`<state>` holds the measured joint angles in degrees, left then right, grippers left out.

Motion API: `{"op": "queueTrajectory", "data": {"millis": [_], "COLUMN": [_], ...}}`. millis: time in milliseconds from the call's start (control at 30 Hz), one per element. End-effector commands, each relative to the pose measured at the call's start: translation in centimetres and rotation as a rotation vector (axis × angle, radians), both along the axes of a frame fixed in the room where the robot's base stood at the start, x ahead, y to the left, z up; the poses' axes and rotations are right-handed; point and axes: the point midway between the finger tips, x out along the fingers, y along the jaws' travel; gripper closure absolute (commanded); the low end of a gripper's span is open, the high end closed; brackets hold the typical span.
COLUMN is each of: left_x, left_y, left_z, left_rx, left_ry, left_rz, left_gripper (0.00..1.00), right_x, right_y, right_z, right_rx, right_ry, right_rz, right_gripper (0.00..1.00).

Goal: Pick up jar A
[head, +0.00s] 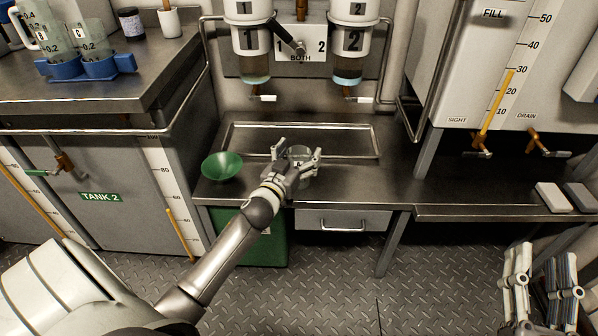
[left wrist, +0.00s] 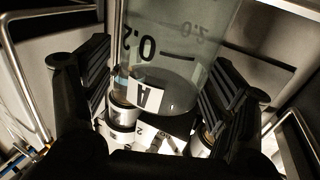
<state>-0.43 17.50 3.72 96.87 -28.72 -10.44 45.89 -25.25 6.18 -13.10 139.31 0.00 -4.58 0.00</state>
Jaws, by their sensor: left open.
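Jar A (left wrist: 165,60) is a clear jar with dark volume marks and a white label with an A. In the left wrist view it stands between the two fingers of my left gripper (left wrist: 160,100), which are open on either side of it. In the head view the jar (head: 299,153) is mostly hidden by my left gripper (head: 297,157) at the metal bench's sink area. My right gripper (head: 541,285) is at the lower right, its fingers apart and empty, far from the jar.
A green funnel (head: 222,166) lies left of my left gripper on the bench. Two numbered dispensers (head: 252,45) (head: 353,45) with taps hang above the recessed tray (head: 345,128). A blue rack (head: 88,68) with jars B and C stands at upper left. Bench right of the gripper is clear.

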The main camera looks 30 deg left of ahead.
Motion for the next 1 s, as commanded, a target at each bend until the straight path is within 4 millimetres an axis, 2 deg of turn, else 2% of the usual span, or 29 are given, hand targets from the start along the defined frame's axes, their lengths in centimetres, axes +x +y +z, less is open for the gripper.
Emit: {"op": "queueTrajectory", "data": {"millis": [233,633,1000], "left_x": [0.06,0.04,0.05], "left_y": [0.01,0.0,-0.01], "left_z": [0.01,0.0,0.19], "left_rx": [0.0,0.0,0.0], "left_ry": [0.0,0.0,0.0], "left_rz": [0.0,0.0,0.0], "left_gripper": [0.22,0.73,0.75], "right_x": [-0.02,0.0,0.06], "right_y": [0.02,-0.01,-0.02], "right_z": [0.1,0.08,0.03], "right_rx": [0.001,0.001,-0.001], "right_ry": [-0.004,-0.003,0.005], "right_rz": [0.0,0.0,-0.001], "right_gripper": [0.6,0.6,0.6]}}
